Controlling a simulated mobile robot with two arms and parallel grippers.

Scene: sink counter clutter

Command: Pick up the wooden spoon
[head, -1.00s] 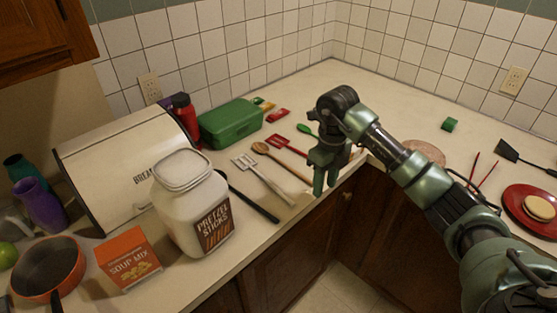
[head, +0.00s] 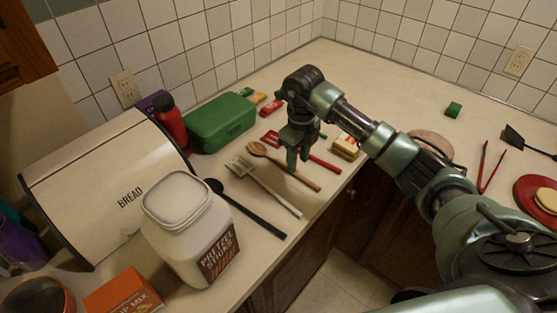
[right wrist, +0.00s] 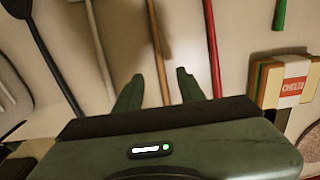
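The wooden spoon (head: 258,149) lies on the counter, its bowl toward the back and its handle running toward the front edge. My right gripper (head: 297,162) hangs above the spoon's handle, pointing down. In the right wrist view the right gripper (right wrist: 158,88) is open, and the spoon's handle (right wrist: 156,45) shows in the gap between its two fingers. The fingers do not visibly touch the handle. My left gripper is not in view.
A slotted spatula (head: 262,185) and a black utensil (head: 247,208) lie left of the spoon. A red spatula (head: 318,159) lies close on its right, with a cheese pack (head: 346,147) beyond. A pretzel jar (head: 190,230) stands at the front left. A green box (head: 220,122) sits behind.

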